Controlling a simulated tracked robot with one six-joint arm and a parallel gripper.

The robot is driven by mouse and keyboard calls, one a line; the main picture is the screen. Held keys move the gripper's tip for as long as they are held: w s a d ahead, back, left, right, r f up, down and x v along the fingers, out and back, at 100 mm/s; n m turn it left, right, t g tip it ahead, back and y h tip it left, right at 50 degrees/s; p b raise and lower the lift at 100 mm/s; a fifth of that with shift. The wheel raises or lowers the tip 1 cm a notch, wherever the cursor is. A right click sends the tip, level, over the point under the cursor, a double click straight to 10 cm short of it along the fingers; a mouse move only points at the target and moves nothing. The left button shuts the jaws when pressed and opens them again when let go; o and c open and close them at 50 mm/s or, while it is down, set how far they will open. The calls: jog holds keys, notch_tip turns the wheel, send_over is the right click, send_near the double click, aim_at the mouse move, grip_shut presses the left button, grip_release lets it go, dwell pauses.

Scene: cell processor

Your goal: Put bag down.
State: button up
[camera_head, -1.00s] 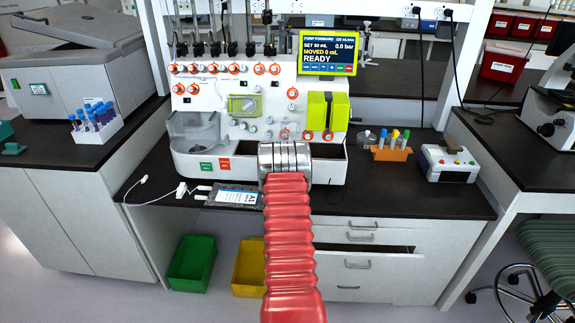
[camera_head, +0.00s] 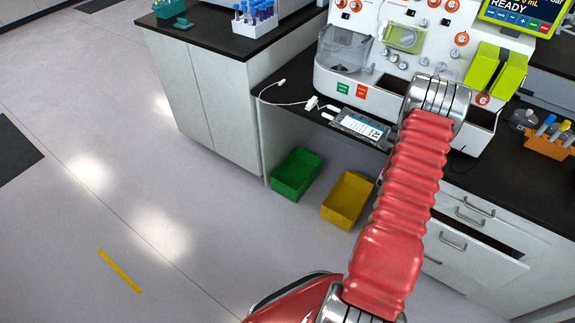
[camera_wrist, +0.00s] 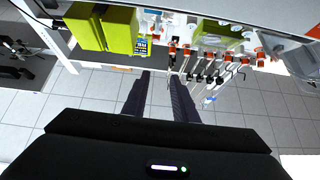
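A flat bag with a white and blue label (camera_head: 361,127) lies on the dark bench top in front of the white cell processor (camera_head: 385,70). A white tube (camera_head: 283,100) with connectors runs from its left end. In the wrist view my gripper (camera_wrist: 160,75) has two dark fingers set apart, with floor showing between them, and nothing is seen held. The processor's green blocks and orange-ringed knobs lie beyond the fingertips there. In the head view my red arm and its metal cuff hide the gripper. I cannot make out the bag in the wrist view.
A green bin (camera_head: 296,174) and a yellow bin (camera_head: 347,200) stand on the floor below the bench. A drawer (camera_head: 470,255) is pulled open at lower right. An orange tube rack (camera_head: 551,141) stands on the bench at right. Floor at left is clear.

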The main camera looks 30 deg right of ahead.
jog(key=w+a+r+n+t+y, duration=0.1)
jog(key=w+a+r+n+y, duration=0.1)
jog(key=w+a+r+y, duration=0.45)
jog(key=w+a+r+n+t+y, duration=0.1)
jog(key=w+a+r+y, duration=0.2)
jog(key=w, duration=0.6)
jog(key=w+a+r+n+y, duration=0.2)
jog(key=a+r+y, duration=0.1)
jog(key=a, duration=0.6)
jog(key=w+a+r+n+y, duration=0.1)
jog(key=w+a+r+y, duration=0.15)
jog(key=a, duration=0.65)
jog(key=s+a+r+n+g+y, duration=0.1)
jog(key=s+a+n+g+y, duration=0.1)
jog(key=s+a, duration=0.5)
jog(key=s+a+n+g+y, duration=0.1)
jog(key=s+a+g+y, duration=0.15)
jog(key=a, duration=0.85)
jog(key=s+a+f+n+g+y, duration=0.1)
jog(key=s+a+g, duration=0.1)
jog(key=s+a, duration=0.4)
jog(key=s+a+f+n+g+y, duration=0.1)
jog(key=s+a, duration=0.5)
jog(key=s, duration=1)
jog(key=shift+s+a+f+n+g, duration=0.15)
jog(key=shift+a+f+n+g, duration=0.15)
jog(key=shift+f+n+g, duration=0.4)
